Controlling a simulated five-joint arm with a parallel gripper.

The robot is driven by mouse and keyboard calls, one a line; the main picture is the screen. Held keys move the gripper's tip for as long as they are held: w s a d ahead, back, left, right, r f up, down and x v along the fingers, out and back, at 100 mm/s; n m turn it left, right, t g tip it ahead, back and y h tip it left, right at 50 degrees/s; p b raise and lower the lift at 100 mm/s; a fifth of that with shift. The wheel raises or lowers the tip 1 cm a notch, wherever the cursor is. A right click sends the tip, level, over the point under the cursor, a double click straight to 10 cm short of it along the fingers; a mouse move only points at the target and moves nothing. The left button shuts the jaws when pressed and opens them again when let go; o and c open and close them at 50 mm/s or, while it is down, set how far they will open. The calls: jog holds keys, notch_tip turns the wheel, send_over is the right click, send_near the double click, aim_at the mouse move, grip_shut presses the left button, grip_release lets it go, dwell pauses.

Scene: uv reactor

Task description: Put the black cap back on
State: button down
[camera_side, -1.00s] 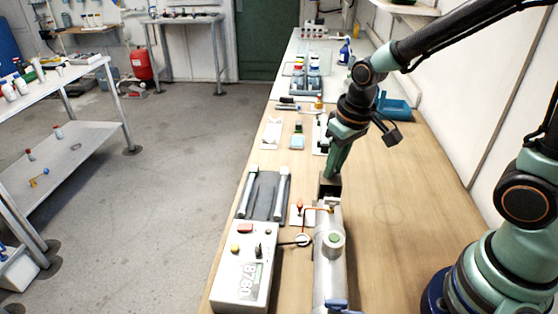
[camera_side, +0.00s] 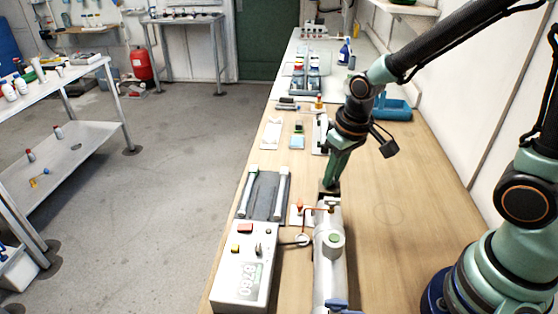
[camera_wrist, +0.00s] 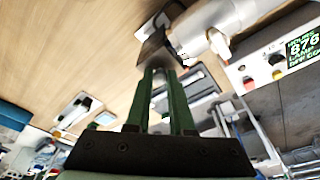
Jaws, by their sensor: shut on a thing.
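My gripper (camera_side: 331,182) is shut on the black cap (camera_side: 328,194) at the far end of the silver reactor cylinder (camera_side: 328,270). In the wrist view, the fingertips of my gripper (camera_wrist: 160,74) grip the dark cap (camera_wrist: 154,48). The cap is right beside the end of the pale cylinder (camera_wrist: 208,28). I cannot tell whether it is seated on it or just in front of it. The fingers hide part of the cap.
A control box (camera_side: 243,265) with buttons stands left of the cylinder. A dark mat (camera_side: 264,197) with two pale tubes lies behind it. A red-handled fitting (camera_side: 300,210) is close to the cylinder's left. The bench right of the cylinder is clear.

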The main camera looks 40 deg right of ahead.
jog(key=shift+f, duration=0.6)
jog(key=c, duration=0.7)
grip_release()
notch_tip(320, 180, up, 12)
jog(key=s, duration=0.2)
jog(key=shift+s, duration=0.2)
jog(key=shift+d+f, duration=0.1)
jog(key=shift+s+d+r+t, duration=0.55)
jog(key=shift+s+r+t, duration=0.3)
jog(key=shift+s, duration=0.05)
jog(key=shift+s+d+r+t, duration=0.55)
jog(key=shift+s+r+t, duration=0.25)
jog(key=shift+s+t, duration=0.1)
